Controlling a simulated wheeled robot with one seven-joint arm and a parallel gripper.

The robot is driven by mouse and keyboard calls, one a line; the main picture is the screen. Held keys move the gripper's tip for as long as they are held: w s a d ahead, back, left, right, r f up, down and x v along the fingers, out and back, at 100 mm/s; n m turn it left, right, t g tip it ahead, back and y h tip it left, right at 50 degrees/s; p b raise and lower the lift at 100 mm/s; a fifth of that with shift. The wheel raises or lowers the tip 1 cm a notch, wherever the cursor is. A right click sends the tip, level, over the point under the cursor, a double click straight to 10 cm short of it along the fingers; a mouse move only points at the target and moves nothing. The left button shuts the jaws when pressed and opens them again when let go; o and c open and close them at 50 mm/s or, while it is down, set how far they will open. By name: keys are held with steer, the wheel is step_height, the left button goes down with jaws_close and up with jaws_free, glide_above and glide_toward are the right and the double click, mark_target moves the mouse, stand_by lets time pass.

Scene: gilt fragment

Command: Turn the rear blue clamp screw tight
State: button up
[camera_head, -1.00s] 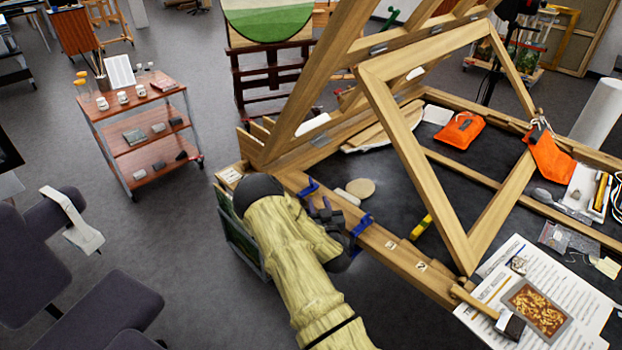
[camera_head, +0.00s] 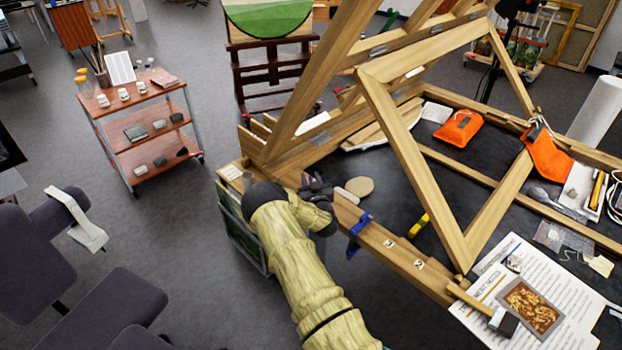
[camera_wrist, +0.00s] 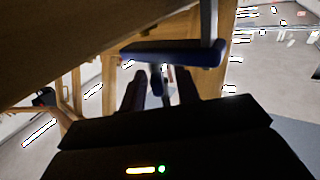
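The rear blue clamp (camera_wrist: 172,52) shows in the wrist view as a blue bar close ahead of my gripper, against a wooden beam. A thin dark screw (camera_wrist: 156,80) hangs below the bar, between my fingers. My gripper (camera_wrist: 159,88) looks open, with a gap visible on both sides of the screw. In the head view my gripper (camera_head: 316,187) is at the wooden beam (camera_head: 392,252), and my arm hides most of the rear clamp. The front blue clamp (camera_head: 360,226) sits on the same beam, nearer and to the right.
A wooden frame (camera_head: 377,110) stands tilted over the dark tabletop. A round pale disc (camera_head: 360,186) and a yellow-handled tool (camera_head: 418,224) lie near the beam. Papers (camera_head: 490,290) and a hammer (camera_head: 503,320) lie at the front right. A red-brown trolley (camera_head: 143,130) stands left, across open floor.

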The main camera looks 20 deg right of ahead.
steer(key=shift+c, duration=0.4)
jaws_close()
steer(key=shift+f+m+h+b, duration=0.1)
steer(key=shift+m+h+b, duration=0.2)
steer(key=shift+h+b, duration=0.3)
steer(key=m+h+b, duration=0.1)
steer(key=b, duration=0.1)
steer(key=m+g+h+b, duration=0.1)
steer(key=h+b, duration=0.1)
steer(key=shift+f+g, duration=0.25)
steer(key=shift+g, duration=0.05)
steer(key=m+g+h+b, duration=0.1)
steer(key=m+h+b, duration=0.1)
steer(key=b, duration=0.2)
steer(key=shift+g+h, duration=0.3)
steer(key=m+g+h+b, duration=0.2)
steer(key=h+b, duration=0.1)
steer(key=shift+r+m+g+b, duration=0.15)
steer(key=shift+m+g+b, duration=0.15)
steer(key=shift+m+g, duration=0.1)
steer(key=shift+r+m+g+h+b, duration=0.15)
steer(key=shift+m+g+h+b, duration=0.4)
steer(key=shift+m+g+h, duration=0.5)
steer(key=shift+r+g, duration=0.1)
steer(key=shift+g, duration=0.45)
